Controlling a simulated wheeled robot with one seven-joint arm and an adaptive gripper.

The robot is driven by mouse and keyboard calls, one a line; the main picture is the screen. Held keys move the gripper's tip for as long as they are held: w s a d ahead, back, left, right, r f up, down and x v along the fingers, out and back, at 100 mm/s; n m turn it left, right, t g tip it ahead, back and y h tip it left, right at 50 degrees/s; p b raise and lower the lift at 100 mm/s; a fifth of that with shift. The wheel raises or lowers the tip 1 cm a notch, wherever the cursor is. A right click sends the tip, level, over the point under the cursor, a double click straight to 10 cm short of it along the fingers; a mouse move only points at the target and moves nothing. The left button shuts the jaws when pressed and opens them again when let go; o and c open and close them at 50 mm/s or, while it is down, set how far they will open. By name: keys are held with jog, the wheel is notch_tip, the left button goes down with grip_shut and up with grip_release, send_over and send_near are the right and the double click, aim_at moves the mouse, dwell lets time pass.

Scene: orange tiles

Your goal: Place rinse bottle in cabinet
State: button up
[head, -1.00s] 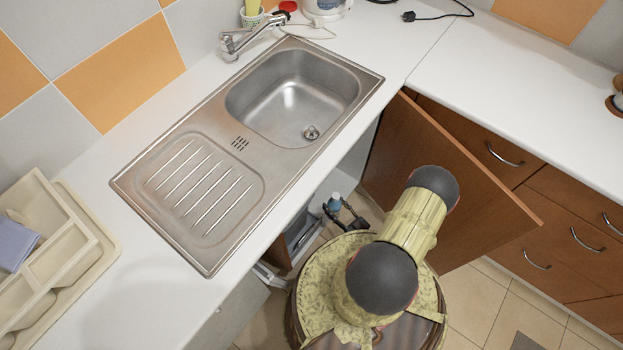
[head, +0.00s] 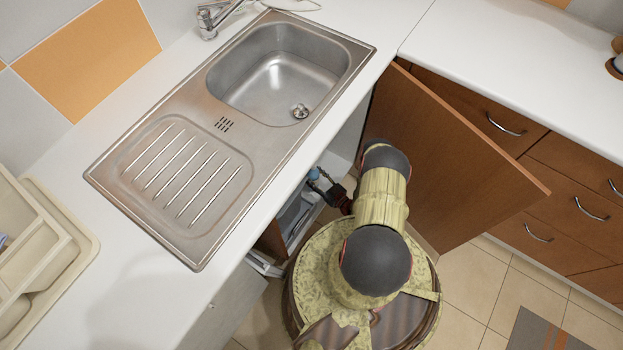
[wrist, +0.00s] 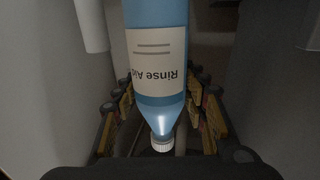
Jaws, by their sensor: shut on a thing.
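The rinse bottle (wrist: 157,95) is blue with a cream label and a white cap. In the wrist view it lies between the fingers of my gripper (wrist: 160,110), with its cap end nearest the camera. In the head view only a small blue part of the bottle (head: 313,174) shows. My gripper (head: 325,186) is shut on it at the opening of the cabinet (head: 339,155) under the sink. The cabinet door (head: 450,160) stands open to the right of my arm. Most of the cabinet's inside is hidden by the counter.
The counter (head: 235,285) with the steel sink (head: 190,235) overhangs the cabinet. A grey bin-like container (head: 297,215) is in the cabinet, left of my gripper. Grey walls stand on both sides in the wrist view. Drawers (head: 560,190) are at the right.

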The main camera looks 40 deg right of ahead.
jog(key=shift+w+d+f, duration=0.1)
jog(key=shift+w+f, duration=0.2)
jog(key=shift+w+d+f+b, duration=0.15)
jog(key=shift+f+b, duration=0.35)
jog(key=shift+f, duration=0.4)
jog(key=shift+w+a+f+b, duration=0.15)
jog(key=shift+f+b, duration=0.35)
jog(key=shift+f, duration=0.4)
jog(key=shift+d+f, duration=0.1)
jog(key=o, duration=1.6)
jog(key=shift+c, duration=0.2)
jog(key=shift+o, duration=0.2)
jog(key=shift+s, duration=0.15)
jog(key=s+d+p, duration=0.1)
jog(key=s+p, duration=0.1)
jog(key=s, duration=0.9)
jog(key=shift+s+p, duration=0.3)
jog(key=shift+s, duration=0.05)
jog(key=shift+d, duration=0.1)
